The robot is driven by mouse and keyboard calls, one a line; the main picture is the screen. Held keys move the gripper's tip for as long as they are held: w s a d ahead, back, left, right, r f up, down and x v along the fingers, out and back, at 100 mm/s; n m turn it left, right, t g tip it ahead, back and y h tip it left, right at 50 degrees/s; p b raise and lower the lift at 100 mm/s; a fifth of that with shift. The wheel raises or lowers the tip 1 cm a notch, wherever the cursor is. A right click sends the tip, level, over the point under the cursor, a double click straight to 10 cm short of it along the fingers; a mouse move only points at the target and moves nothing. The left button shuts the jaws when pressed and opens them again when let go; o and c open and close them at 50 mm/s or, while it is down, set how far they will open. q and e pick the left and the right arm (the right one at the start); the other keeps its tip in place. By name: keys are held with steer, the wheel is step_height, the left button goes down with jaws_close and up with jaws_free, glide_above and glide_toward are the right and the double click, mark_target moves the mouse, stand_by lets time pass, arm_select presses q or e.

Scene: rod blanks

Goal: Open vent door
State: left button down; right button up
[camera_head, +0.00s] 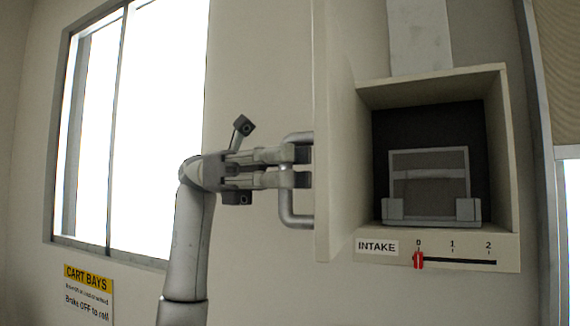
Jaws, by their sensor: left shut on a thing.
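The vent door (337,110) stands swung out on the left side of a pale box on the wall, so the box is open at the front. A grey bar handle (297,222) sticks out from the door's left side. My left gripper (303,168) comes in from the left and is shut on the upright part of this handle. The fingers cover the middle of the handle. My right gripper is not in view.
Inside the box (430,88) is a dark recess with a grey framed piece (428,175). Below is an INTAKE scale with a red slider (418,260) at 0. A bright window (150,110) and a yellow-topped CART BAYS sign (88,292) are at left.

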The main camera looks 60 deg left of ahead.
arm_select(q)
steer(key=c, duration=1.4)
jaws_free()
steer(key=shift+v, duration=3.75)
